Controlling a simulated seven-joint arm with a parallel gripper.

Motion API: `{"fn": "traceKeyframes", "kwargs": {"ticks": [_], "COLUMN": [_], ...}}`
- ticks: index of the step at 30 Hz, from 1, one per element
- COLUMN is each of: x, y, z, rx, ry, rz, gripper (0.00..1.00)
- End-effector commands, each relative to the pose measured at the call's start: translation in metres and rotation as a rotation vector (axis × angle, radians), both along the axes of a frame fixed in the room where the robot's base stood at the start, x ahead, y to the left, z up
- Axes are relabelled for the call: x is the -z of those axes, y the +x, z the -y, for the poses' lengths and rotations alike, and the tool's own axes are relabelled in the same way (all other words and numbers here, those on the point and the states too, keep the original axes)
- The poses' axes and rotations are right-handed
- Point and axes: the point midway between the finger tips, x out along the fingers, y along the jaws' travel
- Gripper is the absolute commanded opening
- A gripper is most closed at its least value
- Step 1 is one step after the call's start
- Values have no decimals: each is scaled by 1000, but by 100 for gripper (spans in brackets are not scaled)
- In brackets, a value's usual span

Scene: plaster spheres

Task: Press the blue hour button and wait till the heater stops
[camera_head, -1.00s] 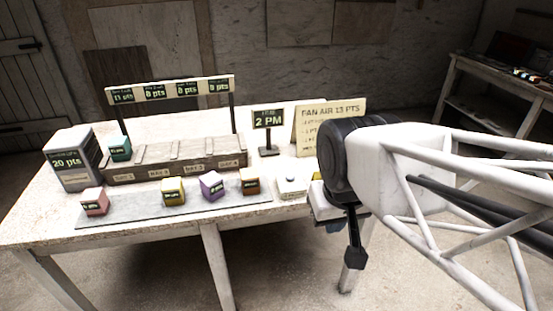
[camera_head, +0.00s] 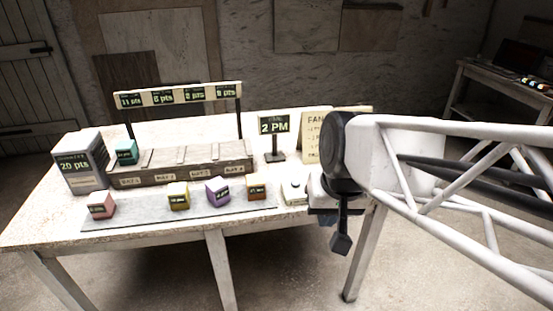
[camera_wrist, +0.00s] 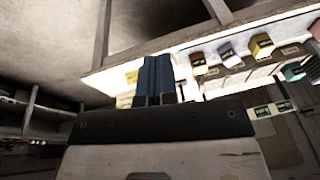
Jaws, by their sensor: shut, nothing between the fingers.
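A small pale box with a round button on top (camera_head: 294,190) stands near the table's right front edge; I cannot tell the button's colour. No clearly blue button shows. Nothing in view can be read as a heater. My arm hides part of the table's right end.
Pink (camera_head: 101,205), yellow (camera_head: 178,196), purple (camera_head: 217,192) and orange-brown (camera_head: 257,187) cubes line a grey strip. A grey box (camera_head: 80,165) reads 20 pts.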

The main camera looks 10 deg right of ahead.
Motion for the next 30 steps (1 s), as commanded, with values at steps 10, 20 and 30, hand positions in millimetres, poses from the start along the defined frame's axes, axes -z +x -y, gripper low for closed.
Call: {"fn": "traceKeyframes", "kwargs": {"ticks": [10, 20, 30], "x": [5, 15, 34], "y": [69, 141, 216], "z": [-12, -16, -8], "rx": [207, 430, 676], "ry": [205, 395, 580], "rz": [-24, -49, -77], "gripper": [0, 0, 0]}}
